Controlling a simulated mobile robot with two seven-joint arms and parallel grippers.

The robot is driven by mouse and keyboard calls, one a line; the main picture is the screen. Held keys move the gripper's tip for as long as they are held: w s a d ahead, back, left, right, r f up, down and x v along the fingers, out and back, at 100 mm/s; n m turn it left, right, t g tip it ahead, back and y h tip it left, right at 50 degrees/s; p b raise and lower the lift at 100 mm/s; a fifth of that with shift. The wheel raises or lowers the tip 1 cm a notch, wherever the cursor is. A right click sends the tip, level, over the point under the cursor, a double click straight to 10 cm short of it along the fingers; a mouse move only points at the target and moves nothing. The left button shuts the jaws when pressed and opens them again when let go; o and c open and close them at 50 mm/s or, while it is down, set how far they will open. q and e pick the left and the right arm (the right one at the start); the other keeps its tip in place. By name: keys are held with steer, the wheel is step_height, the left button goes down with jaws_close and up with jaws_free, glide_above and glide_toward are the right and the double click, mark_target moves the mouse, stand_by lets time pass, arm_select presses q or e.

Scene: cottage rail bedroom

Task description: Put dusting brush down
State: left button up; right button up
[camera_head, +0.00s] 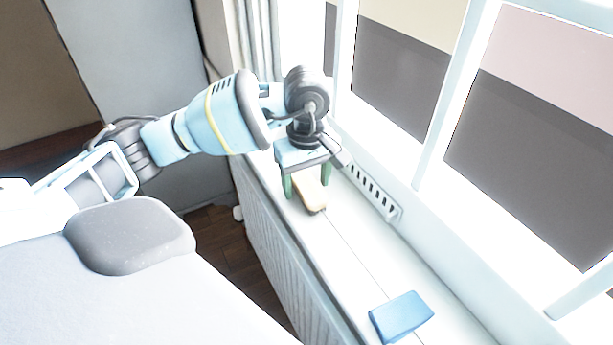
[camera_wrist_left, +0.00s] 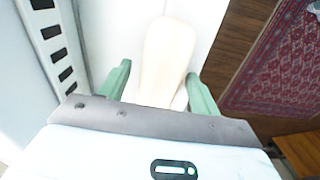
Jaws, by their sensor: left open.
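The dusting brush (camera_head: 310,196) lies on the white windowsill (camera_head: 349,259), its pale wooden part showing under my left gripper. My left gripper (camera_head: 307,192) points down over the sill with its two green fingers apart, one on each side of the brush. In the left wrist view the brush's pale rounded part (camera_wrist_left: 168,62) lies between the open fingers of the left gripper (camera_wrist_left: 160,85), with gaps visible beside it. The rest of the brush is hidden beneath the gripper body. My right gripper is not in view.
A blue block-like object (camera_head: 401,317) lies on the sill nearer to me. A slotted vent (camera_head: 372,192) and the window frame run along the right. A radiator (camera_head: 275,262) is below the sill. A patterned rug (camera_wrist_left: 284,70) shows on the wooden floor.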

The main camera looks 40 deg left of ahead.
mark_target(308, 183)
arm_select(q)
steer(key=shift+f, duration=0.25)
steer(key=r, duration=0.8)
steer(key=shift+d, duration=0.2)
steer(key=shift+a, duration=0.1)
steer(key=shift+f, duration=0.1)
